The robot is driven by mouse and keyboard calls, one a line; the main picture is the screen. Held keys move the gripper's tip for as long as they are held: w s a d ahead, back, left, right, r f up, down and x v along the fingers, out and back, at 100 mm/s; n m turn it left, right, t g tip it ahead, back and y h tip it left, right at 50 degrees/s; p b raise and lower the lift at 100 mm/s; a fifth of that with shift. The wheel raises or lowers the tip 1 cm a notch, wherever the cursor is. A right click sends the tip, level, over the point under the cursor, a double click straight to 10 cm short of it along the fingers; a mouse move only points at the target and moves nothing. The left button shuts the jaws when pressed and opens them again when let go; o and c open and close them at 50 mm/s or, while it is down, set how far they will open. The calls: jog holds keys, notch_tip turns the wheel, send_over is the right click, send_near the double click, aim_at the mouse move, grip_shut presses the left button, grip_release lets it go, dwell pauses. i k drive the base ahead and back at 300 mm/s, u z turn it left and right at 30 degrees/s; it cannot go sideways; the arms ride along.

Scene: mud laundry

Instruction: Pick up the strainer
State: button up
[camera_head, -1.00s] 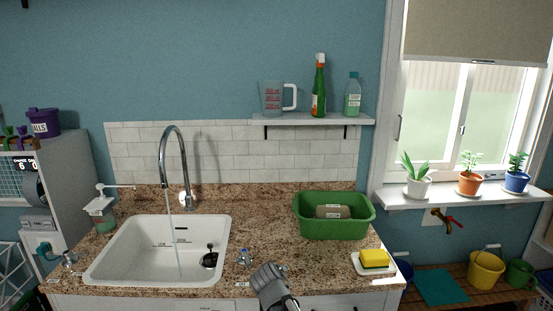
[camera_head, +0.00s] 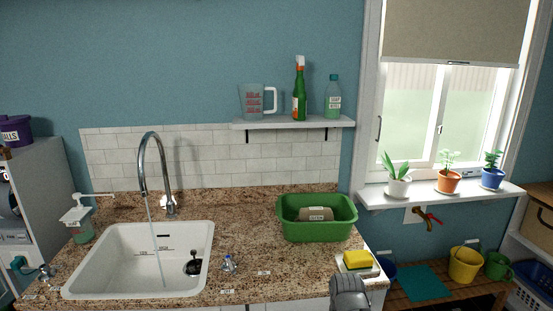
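A small dark piece with an upright knob (camera_head: 192,265), which looks like the strainer, sits at the drain in the right part of the white sink (camera_head: 100,284). Water runs from the tap into the sink to its left. My gripper (camera_head: 349,292) is at the bottom edge of the picture, in front of the counter's right end and well to the right of the sink. I see only its dark grey back; its fingertips are hidden or too small to make out.
A green basin (camera_head: 318,229) with a brown item in it stands on the granite counter (camera_head: 262,248). A yellow sponge (camera_head: 357,258) lies on a white dish near the right edge. A blue-and-silver knob (camera_head: 229,264) stands just right of the sink. The curved faucet (camera_head: 142,160) rises behind the sink.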

aim_at(195, 266)
jog(key=z, duration=0.2)
jog(key=k, duration=0.5)
jog(key=u, duration=1.05)
jog(key=i, duration=1)
